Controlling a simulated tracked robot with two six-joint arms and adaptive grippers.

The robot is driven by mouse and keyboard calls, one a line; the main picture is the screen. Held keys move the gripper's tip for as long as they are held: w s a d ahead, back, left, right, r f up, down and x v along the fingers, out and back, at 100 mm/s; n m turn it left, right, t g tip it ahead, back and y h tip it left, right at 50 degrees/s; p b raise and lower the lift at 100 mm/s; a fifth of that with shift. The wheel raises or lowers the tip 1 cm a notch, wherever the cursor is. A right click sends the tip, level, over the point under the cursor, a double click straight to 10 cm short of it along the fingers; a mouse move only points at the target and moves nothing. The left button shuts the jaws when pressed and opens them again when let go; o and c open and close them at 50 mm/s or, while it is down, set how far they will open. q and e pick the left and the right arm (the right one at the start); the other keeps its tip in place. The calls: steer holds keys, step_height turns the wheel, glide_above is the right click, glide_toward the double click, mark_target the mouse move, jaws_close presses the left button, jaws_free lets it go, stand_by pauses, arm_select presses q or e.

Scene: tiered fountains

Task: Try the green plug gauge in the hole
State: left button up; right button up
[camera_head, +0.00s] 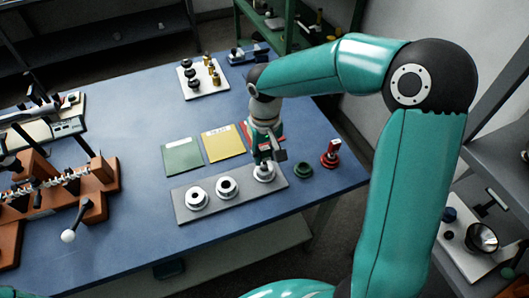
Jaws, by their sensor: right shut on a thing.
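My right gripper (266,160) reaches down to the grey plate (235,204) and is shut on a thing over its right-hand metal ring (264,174). The held thing is mostly hidden by the fingers; it is likely the green plug gauge, but its colour does not show clearly. Whether its tip is in the hole or only above it, I cannot tell. Two more metal rings, the left one (197,199) and the middle one (227,187), sit on the plate. A round green stand (302,172) to the right looks empty. My left gripper is not in view.
A red gauge (330,153) stands upright right of the green stand. Green (183,156) and yellow (223,143) cards lie behind the plate; a red card is partly hidden. A white tray (203,79) with black and brass parts stands farther back. Brown fixtures (100,188) fill the left.

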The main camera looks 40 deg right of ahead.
steer(key=shift+f+b, duration=0.75)
steer(key=shift+f, duration=0.2)
stand_by(0.6)
steer(key=shift+r, duration=0.15)
stand_by(1.0)
steer(key=shift+r+p, duration=1.8)
steer(key=shift+r, duration=0.45)
steer(key=shift+f, duration=0.1)
